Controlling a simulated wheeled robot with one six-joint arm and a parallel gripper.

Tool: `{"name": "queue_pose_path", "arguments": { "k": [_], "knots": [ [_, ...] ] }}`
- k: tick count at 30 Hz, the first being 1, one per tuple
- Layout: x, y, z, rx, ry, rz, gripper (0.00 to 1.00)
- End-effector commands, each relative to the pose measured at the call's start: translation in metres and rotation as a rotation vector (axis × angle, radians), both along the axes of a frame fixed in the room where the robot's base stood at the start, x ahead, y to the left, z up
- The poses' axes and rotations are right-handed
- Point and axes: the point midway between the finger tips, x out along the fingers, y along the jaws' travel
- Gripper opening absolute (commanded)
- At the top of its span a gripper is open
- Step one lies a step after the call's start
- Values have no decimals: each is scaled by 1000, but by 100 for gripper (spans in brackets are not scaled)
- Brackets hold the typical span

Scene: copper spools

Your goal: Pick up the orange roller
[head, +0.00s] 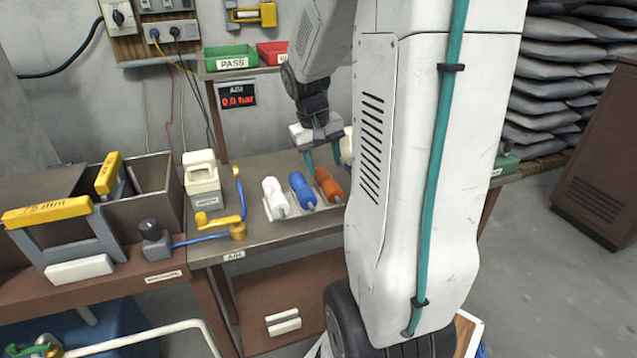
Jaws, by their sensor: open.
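The orange roller (328,186) lies on the right side of a pale tray (268,208) on the metal bench. A blue roller (302,190) lies to its left, and a white roller (275,196) lies left of that. My gripper (323,162) points down just above the orange roller, with its teal fingers apart. One finger overlaps the roller's upper end in the picture, and I cannot tell whether it touches. My arm hides what lies to the right of the orange roller.
A yellow fitting (222,222) with a blue hose stands left of the tray. A white and grey device (202,178) stands behind it. Green (230,58) and red (272,54) bins sit on the shelf above. Bare bench shows in front of the tray.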

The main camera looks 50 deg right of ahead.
Motion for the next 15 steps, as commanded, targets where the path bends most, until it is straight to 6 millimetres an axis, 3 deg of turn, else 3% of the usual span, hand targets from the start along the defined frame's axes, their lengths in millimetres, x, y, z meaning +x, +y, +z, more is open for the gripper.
{"name": "queue_pose_path", "arguments": {
  "k": [15],
  "knots": [
    [-5, -16, -65, 4, 4, -1, 50]
  ]
}}
